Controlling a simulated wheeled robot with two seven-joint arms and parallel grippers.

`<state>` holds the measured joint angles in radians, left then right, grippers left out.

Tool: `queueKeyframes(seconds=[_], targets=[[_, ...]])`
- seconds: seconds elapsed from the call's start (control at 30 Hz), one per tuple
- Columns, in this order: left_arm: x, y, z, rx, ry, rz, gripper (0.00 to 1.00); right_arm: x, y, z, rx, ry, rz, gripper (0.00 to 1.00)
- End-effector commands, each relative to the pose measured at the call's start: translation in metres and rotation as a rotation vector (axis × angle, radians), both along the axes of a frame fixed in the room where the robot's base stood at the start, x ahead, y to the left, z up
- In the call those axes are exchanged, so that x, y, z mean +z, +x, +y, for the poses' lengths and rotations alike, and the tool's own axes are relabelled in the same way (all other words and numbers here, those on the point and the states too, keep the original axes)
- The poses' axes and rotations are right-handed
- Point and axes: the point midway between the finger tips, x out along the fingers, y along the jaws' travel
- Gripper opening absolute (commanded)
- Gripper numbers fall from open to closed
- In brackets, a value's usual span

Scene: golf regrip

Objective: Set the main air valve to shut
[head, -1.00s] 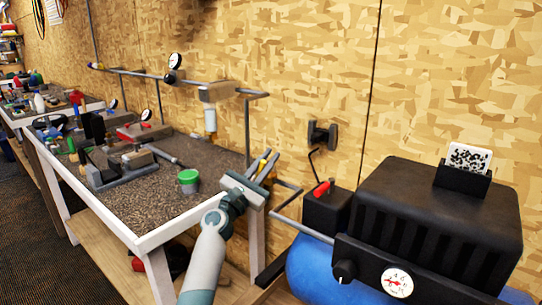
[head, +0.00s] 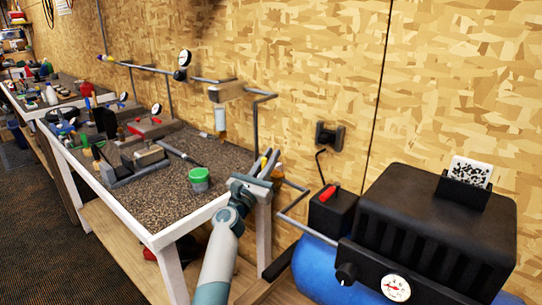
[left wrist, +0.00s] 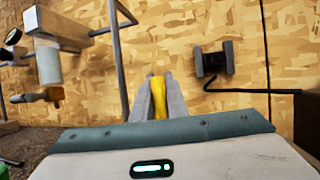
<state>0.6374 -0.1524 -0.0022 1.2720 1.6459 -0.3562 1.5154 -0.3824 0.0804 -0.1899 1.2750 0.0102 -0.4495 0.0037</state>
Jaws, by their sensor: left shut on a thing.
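My left gripper (head: 268,163) is in front of the wall at the bench's right corner. Its two grey fingers are shut on a yellow handle (left wrist: 158,97), which looks like the lever of the main air valve; yellow also shows between the fingers in the head view. The valve body is hidden behind the gripper, so I cannot tell the lever's setting. A grey air pipe (head: 291,207) runs from the compressor toward this spot. My right gripper is not in view.
The black compressor (head: 440,225) with blue tank (head: 325,272), red switch (head: 328,193) and gauge (head: 396,287) stands at right. A green can (head: 199,179) sits on the bench (head: 150,212). A wall pipe (head: 255,130) and filter unit (head: 226,92) are above.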

Motion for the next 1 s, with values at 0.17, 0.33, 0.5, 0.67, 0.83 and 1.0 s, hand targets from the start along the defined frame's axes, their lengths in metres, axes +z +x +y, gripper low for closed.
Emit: queueKeyframes(seconds=[0.17, 0.33, 0.5, 0.67, 0.83, 1.0], targets=[[-0.0018, 0.0003, 0.0007, 0.000, -0.006, 0.006, 0.00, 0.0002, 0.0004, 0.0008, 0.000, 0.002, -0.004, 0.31], [-0.0018, 0.0003, 0.0007, 0.000, -0.006, 0.006, 0.00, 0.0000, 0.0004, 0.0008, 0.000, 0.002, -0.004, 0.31], [-0.0015, 0.0003, 0.0006, 0.000, -0.005, 0.005, 0.32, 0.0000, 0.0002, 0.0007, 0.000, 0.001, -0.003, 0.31], [-0.0009, 0.0003, 0.0005, 0.001, -0.004, 0.004, 0.32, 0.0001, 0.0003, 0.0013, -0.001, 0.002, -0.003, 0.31], [-0.0009, -0.0005, 0.0008, 0.000, -0.004, 0.003, 0.32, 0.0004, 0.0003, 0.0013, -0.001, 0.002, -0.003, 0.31], [-0.0046, -0.0068, 0.0039, 0.002, -0.003, 0.003, 0.32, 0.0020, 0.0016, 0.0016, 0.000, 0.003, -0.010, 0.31]])
